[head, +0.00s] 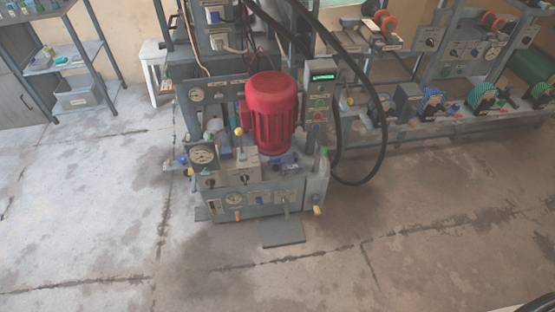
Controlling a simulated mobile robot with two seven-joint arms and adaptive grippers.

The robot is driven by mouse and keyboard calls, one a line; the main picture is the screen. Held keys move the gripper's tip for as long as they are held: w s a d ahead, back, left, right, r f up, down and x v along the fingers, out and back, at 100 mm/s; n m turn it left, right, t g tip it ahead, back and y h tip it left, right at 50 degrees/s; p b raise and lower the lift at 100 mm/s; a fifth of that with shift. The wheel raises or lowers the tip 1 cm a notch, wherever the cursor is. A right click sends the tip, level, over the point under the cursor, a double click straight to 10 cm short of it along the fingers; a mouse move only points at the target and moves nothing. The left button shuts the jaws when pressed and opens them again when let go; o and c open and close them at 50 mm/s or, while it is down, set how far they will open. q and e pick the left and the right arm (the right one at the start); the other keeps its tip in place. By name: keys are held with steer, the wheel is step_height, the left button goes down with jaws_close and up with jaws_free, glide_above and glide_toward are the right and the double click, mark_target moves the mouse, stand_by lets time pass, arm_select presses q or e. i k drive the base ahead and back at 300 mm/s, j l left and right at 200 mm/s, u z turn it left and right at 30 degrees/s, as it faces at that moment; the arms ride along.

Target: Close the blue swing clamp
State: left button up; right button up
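The plate press (268,190) stands on the floor in the middle of the head view, a grey machine with a red motor (272,108). Several small blue parts show on it: a blue part on the lower front panel (259,201), a blue knob at the left side (183,160), and a blue part on the upper frame (213,17). They are too small to tell which is the blue swing clamp, or whether it is open. Neither of my grippers is in view.
Black hoses (380,130) loop down at the press's right side. A grey foot plate (282,232) juts out in front. A white stool (153,60) and a shelf (75,62) stand at the left, a long bench (440,125) at the right. The floor in front is clear.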

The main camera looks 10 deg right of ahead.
mark_target(275, 161)
steer(key=i+l+z, duration=0.25)
steer(key=i, duration=0.3)
steer(key=i+l+z, duration=0.15)
steer(key=i+z, duration=0.15)
steer(key=i, duration=0.25)
